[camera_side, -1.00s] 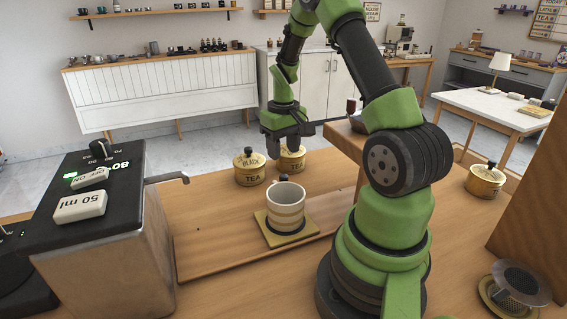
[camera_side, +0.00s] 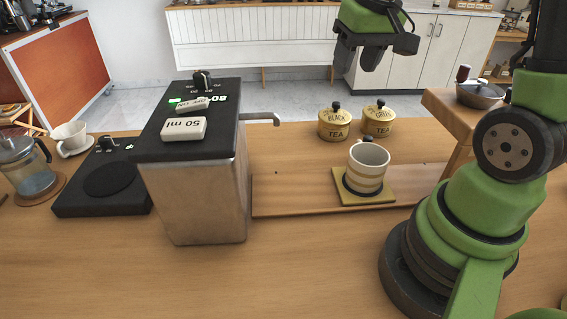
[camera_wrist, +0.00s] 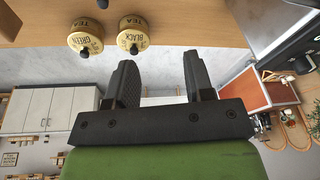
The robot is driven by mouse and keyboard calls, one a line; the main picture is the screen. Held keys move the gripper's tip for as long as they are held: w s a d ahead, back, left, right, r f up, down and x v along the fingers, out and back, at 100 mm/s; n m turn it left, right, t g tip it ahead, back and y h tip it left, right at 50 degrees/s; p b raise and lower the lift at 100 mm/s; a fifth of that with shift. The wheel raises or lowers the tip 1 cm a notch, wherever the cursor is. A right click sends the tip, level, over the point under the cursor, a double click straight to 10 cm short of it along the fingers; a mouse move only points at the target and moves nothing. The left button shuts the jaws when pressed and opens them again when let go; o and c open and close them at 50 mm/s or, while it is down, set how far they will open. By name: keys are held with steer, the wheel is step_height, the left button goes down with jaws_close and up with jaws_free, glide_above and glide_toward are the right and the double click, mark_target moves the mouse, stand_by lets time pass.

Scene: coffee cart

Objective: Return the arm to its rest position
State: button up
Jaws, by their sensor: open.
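My gripper (camera_side: 357,64) is open and empty. It hangs in the air above and behind the tea tins, clear of the worktop. In the wrist view its two dark fingers (camera_wrist: 160,78) stand apart with nothing between them. The black tea tin (camera_side: 334,124) and the green tea tin (camera_side: 378,121) stand side by side with lids on. They also show in the wrist view, the black tin (camera_wrist: 133,32) and the green tin (camera_wrist: 86,41).
A metal dispenser (camera_side: 195,190) with a spout stands left of the mug. A dark scale-like plate (camera_side: 100,190), a white cup (camera_side: 70,136) and a glass press (camera_side: 30,170) are farther left. A raised wooden stand (camera_side: 440,104) holds a bowl (camera_side: 480,95) at right.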

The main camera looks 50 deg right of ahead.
steer(key=s+a+r+t+y, duration=0.1)
steer(key=s+a+r+t, duration=0.1)
steer(key=s+a, duration=0.3)
steer(key=s+a+r+n+t+y, duration=0.1)
steer(key=s+a+r+t, duration=0.1)
steer(key=s+a+r, duration=0.3)
steer(key=s+a, duration=0.1)
steer(key=a, duration=0.3)
steer(key=shift+y, duration=0.3)
